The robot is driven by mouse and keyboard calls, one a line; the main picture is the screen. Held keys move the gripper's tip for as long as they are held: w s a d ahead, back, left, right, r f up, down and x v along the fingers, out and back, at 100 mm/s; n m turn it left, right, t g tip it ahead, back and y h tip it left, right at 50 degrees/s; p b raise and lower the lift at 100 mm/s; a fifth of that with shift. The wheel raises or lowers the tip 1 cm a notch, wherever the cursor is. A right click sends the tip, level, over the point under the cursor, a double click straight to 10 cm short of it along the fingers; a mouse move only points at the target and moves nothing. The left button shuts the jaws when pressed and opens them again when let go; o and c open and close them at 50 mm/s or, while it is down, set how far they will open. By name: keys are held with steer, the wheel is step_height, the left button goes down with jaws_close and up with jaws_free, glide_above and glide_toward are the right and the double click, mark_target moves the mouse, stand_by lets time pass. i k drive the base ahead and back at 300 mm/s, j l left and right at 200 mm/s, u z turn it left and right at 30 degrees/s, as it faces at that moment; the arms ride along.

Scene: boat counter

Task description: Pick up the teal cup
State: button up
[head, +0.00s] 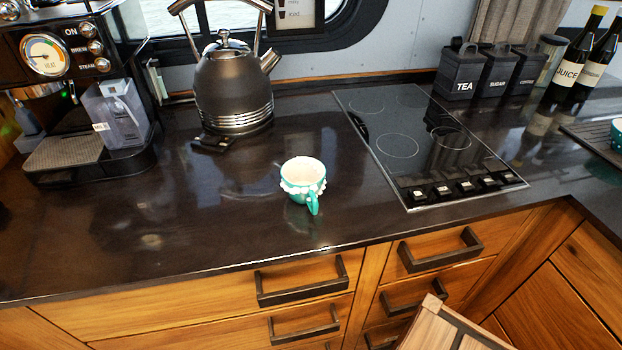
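The teal cup (303,190) stands upright on the dark counter (200,225), near the middle of the head view. It is teal with a white scalloped band below its rim and a pale inside that looks empty. Its teal handle points toward the front edge of the counter and slightly right. Nothing touches the cup. My gripper is not in the head view.
A dark kettle (232,85) stands behind the cup to the left, and a coffee machine (75,100) is at far left. A glass hob (425,145) lies to the right. Canisters (465,75) and bottles (580,60) stand at back right. Counter around the cup is clear.

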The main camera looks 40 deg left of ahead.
mark_target(302, 179)
steer(key=j+u, duration=0.15)
steer(key=u, duration=1.6)
steer(key=z, duration=2.95)
steer(key=l+u, duration=0.1)
steer(key=u, duration=2.85)
